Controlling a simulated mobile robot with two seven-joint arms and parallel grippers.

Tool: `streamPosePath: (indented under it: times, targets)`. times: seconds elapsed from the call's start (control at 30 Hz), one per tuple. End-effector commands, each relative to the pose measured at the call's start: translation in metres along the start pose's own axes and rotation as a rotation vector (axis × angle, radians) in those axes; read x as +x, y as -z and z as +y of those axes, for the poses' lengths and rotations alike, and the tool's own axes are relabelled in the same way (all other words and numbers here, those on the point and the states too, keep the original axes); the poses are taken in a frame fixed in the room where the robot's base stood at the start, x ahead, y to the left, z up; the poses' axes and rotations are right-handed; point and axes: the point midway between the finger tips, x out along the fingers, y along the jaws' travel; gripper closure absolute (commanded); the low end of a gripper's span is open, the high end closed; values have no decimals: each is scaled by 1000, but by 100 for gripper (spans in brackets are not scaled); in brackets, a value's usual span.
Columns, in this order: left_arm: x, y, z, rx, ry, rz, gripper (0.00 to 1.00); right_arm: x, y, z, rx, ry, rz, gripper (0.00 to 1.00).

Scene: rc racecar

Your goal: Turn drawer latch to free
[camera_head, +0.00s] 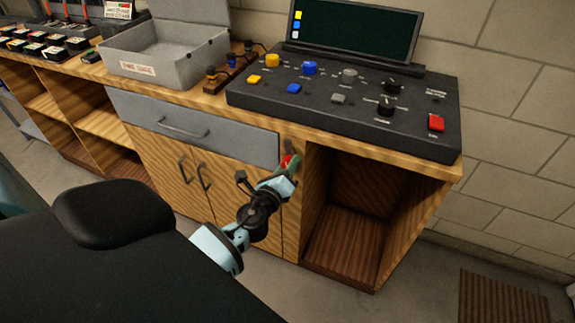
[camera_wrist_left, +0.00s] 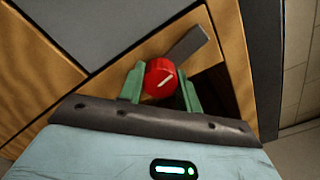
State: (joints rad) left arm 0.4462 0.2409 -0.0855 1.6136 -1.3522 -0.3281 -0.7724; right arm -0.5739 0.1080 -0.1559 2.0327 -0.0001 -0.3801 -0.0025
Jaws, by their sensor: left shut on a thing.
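The drawer latch is a red round knob (camera_wrist_left: 161,78) with a white pointer line and a grey bar (camera_wrist_left: 187,45) beside it. In the head view the knob (camera_head: 287,162) sits on the wooden post just right of the grey drawer front (camera_head: 200,128), which is closed. My left gripper (camera_head: 291,168) reaches the knob from the front. In the wrist view its green fingers (camera_wrist_left: 160,84) are on either side of the knob, shut on it. The grey bar slants up to the right. My right gripper is not in view.
A black control console (camera_head: 345,105) with coloured buttons and a dark screen (camera_head: 355,30) stands on the counter above. An open grey box (camera_head: 165,62) is to its left. An open cubby (camera_head: 350,215) is right of the latch, and cupboard doors (camera_head: 190,180) are below the drawer.

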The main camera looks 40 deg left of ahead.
Motion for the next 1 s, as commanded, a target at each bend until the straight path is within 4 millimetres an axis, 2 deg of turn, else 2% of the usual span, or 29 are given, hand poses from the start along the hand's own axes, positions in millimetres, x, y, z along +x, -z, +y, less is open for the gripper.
streamPosePath:
  times: [0.43, 1.0]
  targets:
    - [1, -5, 2, 127, -5, -10, 89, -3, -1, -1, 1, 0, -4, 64]
    - [2, -6, 1, 166, -4, -12, 89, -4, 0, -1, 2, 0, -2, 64]
